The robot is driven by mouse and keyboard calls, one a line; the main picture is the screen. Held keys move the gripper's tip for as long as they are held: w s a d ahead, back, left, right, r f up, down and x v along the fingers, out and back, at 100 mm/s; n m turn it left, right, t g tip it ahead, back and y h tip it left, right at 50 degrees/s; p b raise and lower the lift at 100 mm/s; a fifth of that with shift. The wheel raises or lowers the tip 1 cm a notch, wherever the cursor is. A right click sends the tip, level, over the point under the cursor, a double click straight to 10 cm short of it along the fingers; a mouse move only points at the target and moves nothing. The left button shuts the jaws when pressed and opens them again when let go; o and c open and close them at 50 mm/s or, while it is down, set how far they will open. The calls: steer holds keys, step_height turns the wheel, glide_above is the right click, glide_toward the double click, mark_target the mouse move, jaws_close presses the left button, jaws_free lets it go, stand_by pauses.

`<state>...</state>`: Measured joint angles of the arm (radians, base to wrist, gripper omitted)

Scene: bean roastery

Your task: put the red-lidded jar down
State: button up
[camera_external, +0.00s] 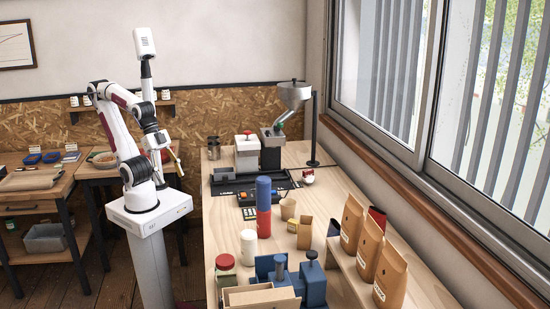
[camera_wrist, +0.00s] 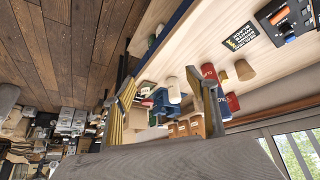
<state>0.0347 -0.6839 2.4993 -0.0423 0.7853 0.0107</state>
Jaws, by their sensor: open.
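The red-lidded jar (camera_external: 225,268) stands upright on the wooden bench, near its left edge at the front, in the external view. Its lid is on and its body is clear with pale contents. My gripper (camera_external: 177,153) is well away from the jar, raised beside the far left part of the bench. In the wrist view my gripper (camera_wrist: 163,90) has its two fingers wide apart with nothing held between them. The bench things seen between the fingers are some way beyond them.
A white cylinder (camera_external: 249,247), a blue-and-red upright column (camera_external: 263,208) and a blue press (camera_external: 312,283) stand near the jar. Brown bags (camera_external: 368,248) line the right side. A grinder (camera_external: 270,148) stands at the back. The bench's left strip behind the jar is clear.

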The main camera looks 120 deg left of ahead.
steer(key=shift+s+a+g+y, duration=0.15)
steer(key=shift+s+a, duration=0.3)
steer(key=shift+s, duration=0.3)
steer(key=shift+s+a+g+y, duration=0.15)
steer(key=shift+s+a, duration=0.25)
steer(key=shift+s, duration=0.35)
